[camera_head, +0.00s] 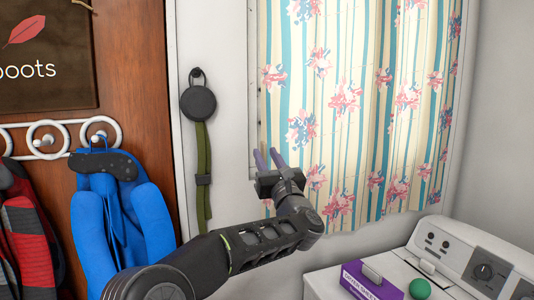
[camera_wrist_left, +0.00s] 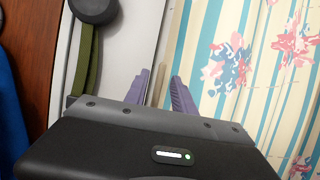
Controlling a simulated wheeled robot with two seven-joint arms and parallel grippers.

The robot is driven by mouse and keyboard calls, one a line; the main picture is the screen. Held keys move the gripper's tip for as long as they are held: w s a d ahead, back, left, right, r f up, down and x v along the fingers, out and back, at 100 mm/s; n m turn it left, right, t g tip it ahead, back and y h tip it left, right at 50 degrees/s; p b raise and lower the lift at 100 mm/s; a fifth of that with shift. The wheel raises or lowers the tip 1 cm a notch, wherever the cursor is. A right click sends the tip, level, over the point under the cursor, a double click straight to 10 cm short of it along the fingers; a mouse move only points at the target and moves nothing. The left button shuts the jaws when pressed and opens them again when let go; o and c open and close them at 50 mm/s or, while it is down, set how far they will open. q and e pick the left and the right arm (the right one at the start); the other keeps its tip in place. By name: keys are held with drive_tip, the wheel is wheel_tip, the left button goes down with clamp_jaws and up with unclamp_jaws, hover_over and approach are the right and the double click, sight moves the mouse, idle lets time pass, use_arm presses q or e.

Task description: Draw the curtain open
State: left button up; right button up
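The curtain (camera_head: 345,90) is cream with teal stripes and pink and blue flowers. It hangs across the window at the right of the head view and fills the right of the left wrist view (camera_wrist_left: 255,60). My left gripper (camera_head: 268,158) is at the curtain's left edge, towards its lower part. In the left wrist view its two purple fingers (camera_wrist_left: 160,88) are apart, with a narrow beige strip between them. I cannot tell whether they touch the cloth. My right gripper is in neither view.
A black round device (camera_head: 198,103) with a green strap hangs on the wall to the left. Coats, including a blue one (camera_head: 122,215), hang from hooks further left. A white appliance (camera_head: 430,260) stands below right, with a purple box (camera_head: 368,282) and a green ball (camera_head: 420,289) on it.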

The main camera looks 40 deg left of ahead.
use_arm(q)
clamp_jaws()
idle(1.4)
